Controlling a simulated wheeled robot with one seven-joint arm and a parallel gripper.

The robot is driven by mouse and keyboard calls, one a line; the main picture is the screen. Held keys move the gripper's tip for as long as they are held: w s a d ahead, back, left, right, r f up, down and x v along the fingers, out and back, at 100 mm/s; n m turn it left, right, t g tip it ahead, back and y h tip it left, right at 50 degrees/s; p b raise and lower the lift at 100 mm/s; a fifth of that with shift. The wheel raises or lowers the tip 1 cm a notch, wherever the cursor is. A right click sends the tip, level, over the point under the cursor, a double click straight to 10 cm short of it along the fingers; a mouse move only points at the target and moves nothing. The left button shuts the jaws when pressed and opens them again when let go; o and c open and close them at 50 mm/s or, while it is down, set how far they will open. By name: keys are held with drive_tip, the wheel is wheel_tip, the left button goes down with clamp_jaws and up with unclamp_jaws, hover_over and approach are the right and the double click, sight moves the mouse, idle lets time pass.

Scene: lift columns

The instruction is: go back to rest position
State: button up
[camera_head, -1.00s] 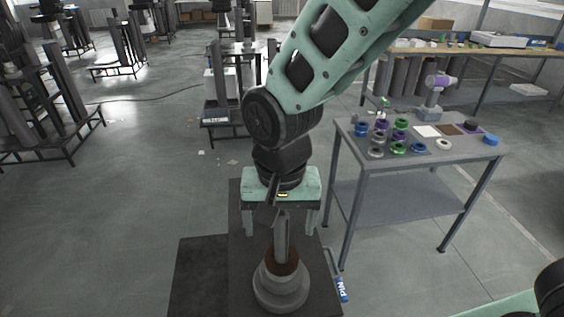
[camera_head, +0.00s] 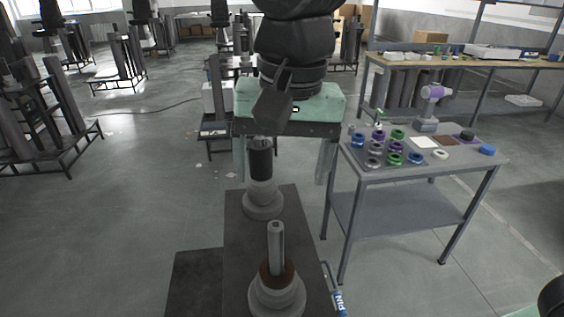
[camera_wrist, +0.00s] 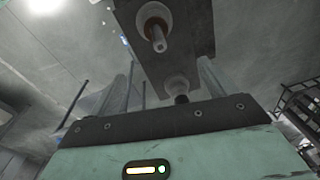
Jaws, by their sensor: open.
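My gripper (camera_head: 283,165) is raised above the dark platform in the head view, with its two fingers pointing down and spread apart.
A grey table (camera_head: 400,176) at the right holds several coloured rings and a purple-and-grey device (camera_head: 430,105). A workbench (camera_head: 480,60) stands behind it. Racks of columns (camera_head: 45,125) stand at the left.

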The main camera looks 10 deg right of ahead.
drive_tip(key=s+d+f+n, duration=0.7)
drive_tip(key=s+f+n, duration=0.2)
drive_tip(key=s+f, duration=0.1)
drive_tip(key=shift+s+d+f+n+g, duration=0.2)
drive_tip(key=shift+f+n+g, duration=0.15)
drive_tip(key=shift+f, duration=0.4)
